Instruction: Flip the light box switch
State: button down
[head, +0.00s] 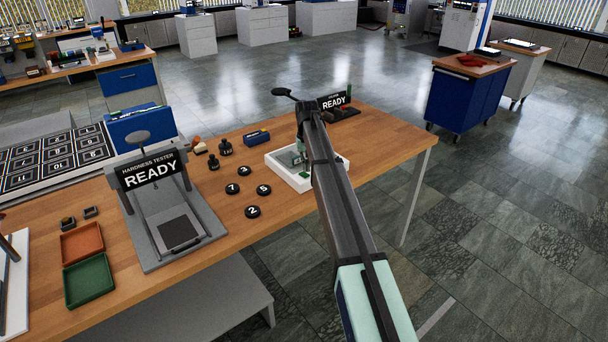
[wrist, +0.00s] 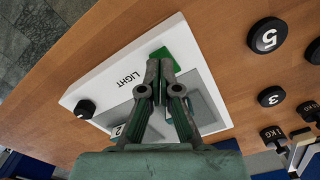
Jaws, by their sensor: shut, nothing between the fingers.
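The light box (wrist: 105,83) is a white box marked "LIGHT" on the wooden table. It also shows in the head view (head: 277,162), partly hidden by my arm. A green switch (wrist: 178,58) sits on its top near the lettering, and a black knob (wrist: 85,108) is near another corner. The green part also shows in the head view (head: 304,175). My gripper (wrist: 160,66) is shut and empty, pointing down over the box. Its fingertips overlap the edge of the green switch in the wrist view; I cannot tell whether they touch it. Grey panels on the box are partly hidden behind the fingers.
Numbered black discs (head: 252,212) and black weights (head: 225,147) lie left of the box. The hardness tester (head: 180,215) stands further left, and another "READY" display (head: 335,100) is behind my arm. The table's right end (head: 395,145) is clear.

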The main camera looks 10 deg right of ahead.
aim_at(306, 175)
jog(key=shift+f+b, duration=0.4)
jog(key=shift+f, duration=0.95)
dwell(0.9)
jog(key=shift+r, duration=0.15)
jog(key=shift+r+p, duration=1.7)
jog(key=shift+r, duration=1.65)
jog(key=shift+s+f, duration=0.1)
